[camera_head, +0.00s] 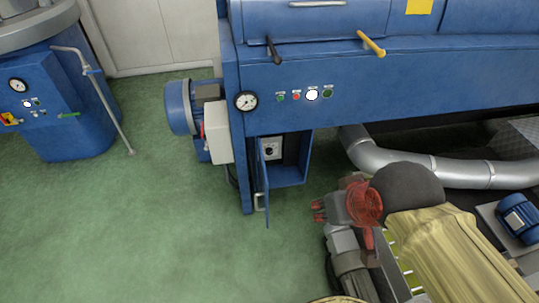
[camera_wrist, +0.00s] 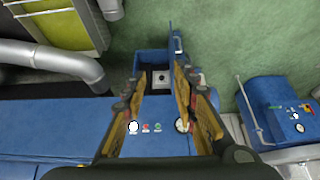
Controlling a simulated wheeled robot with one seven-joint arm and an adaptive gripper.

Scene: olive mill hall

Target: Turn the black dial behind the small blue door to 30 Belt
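The small blue door (camera_head: 262,188) stands open and is seen nearly edge-on in the head view. Behind it is an open blue compartment in the machine's front. The black dial (camera_head: 269,150) sits on a pale plate inside; it also shows small in the wrist view (camera_wrist: 160,77). Its markings are too small to read. My gripper (camera_head: 319,210) is in front of and to the right of the compartment in the head view, apart from door and dial. In the wrist view its two fingers (camera_wrist: 157,73) are spread with nothing between them. The door (camera_wrist: 176,40) shows beyond the fingertips.
The blue machine (camera_head: 400,80) carries a gauge (camera_head: 246,101), several buttons and two levers. A grey motor box (camera_head: 217,134) is left of the compartment. A silver pipe (camera_head: 440,172) and sacks (camera_head: 445,250) are at the right. The green floor left of the door is clear.

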